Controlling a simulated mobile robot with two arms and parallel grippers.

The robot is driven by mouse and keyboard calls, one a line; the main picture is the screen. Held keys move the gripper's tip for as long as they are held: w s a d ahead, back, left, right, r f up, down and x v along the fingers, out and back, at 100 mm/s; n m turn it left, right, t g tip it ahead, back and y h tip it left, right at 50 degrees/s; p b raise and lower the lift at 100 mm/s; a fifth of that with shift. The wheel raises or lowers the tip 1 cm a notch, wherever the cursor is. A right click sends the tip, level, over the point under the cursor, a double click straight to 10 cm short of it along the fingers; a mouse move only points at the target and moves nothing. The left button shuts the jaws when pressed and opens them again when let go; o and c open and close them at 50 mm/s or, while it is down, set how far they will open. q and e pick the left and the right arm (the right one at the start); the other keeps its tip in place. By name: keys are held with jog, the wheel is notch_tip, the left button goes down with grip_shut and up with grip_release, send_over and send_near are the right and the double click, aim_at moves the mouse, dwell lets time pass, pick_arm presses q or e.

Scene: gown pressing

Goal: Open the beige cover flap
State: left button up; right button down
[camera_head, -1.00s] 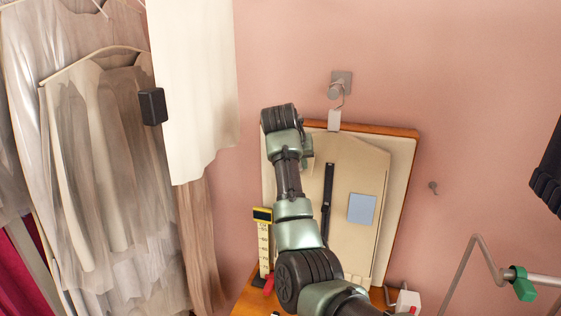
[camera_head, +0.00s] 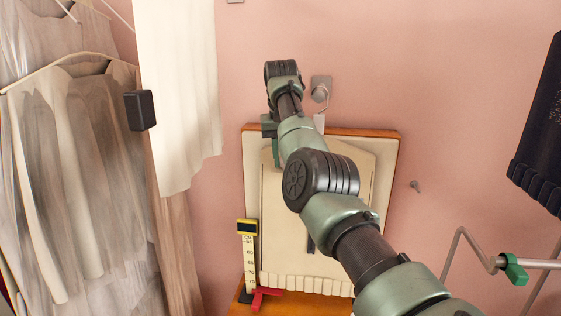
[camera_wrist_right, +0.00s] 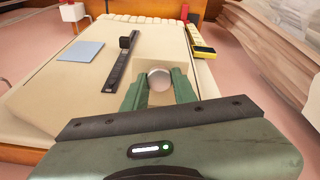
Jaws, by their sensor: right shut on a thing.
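A beige cover flap (camera_head: 270,205) lies on the cream board (camera_head: 390,150) against the wall; my right arm hides much of it. My right gripper (camera_wrist_right: 160,74) is at the upper left part of the board and also shows partly in the head view (camera_head: 272,140). In the right wrist view its two green fingers are closed around a round pale knob (camera_wrist_right: 159,79) on a beige surface. I cannot tell whether the flap is lifted there. My left gripper is not in view.
A dark strip (camera_wrist_right: 116,72) and a blue card (camera_wrist_right: 80,51) lie on the board. A yellow-topped ruler (camera_head: 247,255) stands at its lower left. Pale garments (camera_head: 75,170) and a cream cloth (camera_head: 180,100) hang left. A metal rail with a green clamp (camera_head: 515,269) is at right.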

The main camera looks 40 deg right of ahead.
jog(key=shift+a, duration=0.1)
dwell(0.3)
jog(key=c, duration=1.1)
grip_release()
jog(key=p+v, duration=0.2)
jog(key=v, duration=0.5)
jog(key=shift+r, duration=0.35)
